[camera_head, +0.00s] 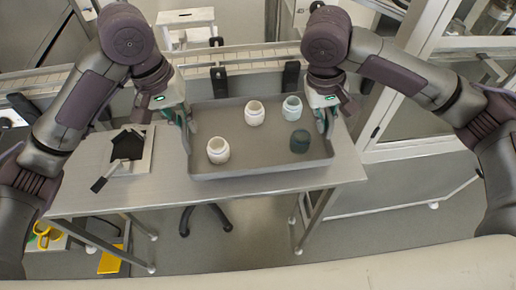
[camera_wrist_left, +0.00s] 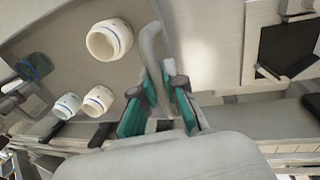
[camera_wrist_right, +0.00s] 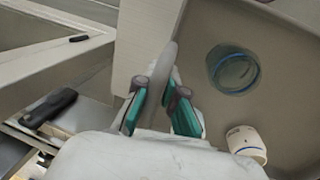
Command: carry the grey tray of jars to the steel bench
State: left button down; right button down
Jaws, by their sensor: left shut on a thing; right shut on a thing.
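The grey tray (camera_head: 265,178) is over the steel bench (camera_head: 130,196) in the head view; I cannot tell whether it touches the top. In it stand a white jar (camera_head: 218,151) front left, another white jar (camera_head: 254,113) at the back, a pale bluish jar (camera_head: 292,109) back right and a dark teal jar (camera_head: 299,142) front right. My left gripper (camera_head: 187,122) is shut on the tray's left wall, whose rim (camera_wrist_left: 151,42) runs between the fingers in the left wrist view. My right gripper (camera_head: 325,117) is shut on the right wall, seen in the right wrist view (camera_wrist_right: 163,68).
A black-and-white board (camera_head: 129,152) and a dark-handled tool (camera_head: 101,183) lie on the bench's left part. A conveyor (camera_head: 232,57) runs behind it. A glazed frame (camera_head: 400,120) stands at right. Yellow things (camera_head: 111,259) are on the floor at lower left.

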aim_at(194, 142)
pick_arm(q)
jog(key=shift+d+f, duration=0.1)
jog(key=shift+d, duration=0.15)
pick_arm(e)
jog(key=shift+a+f, duration=0.15)
jog(key=shift+a, duration=0.05)
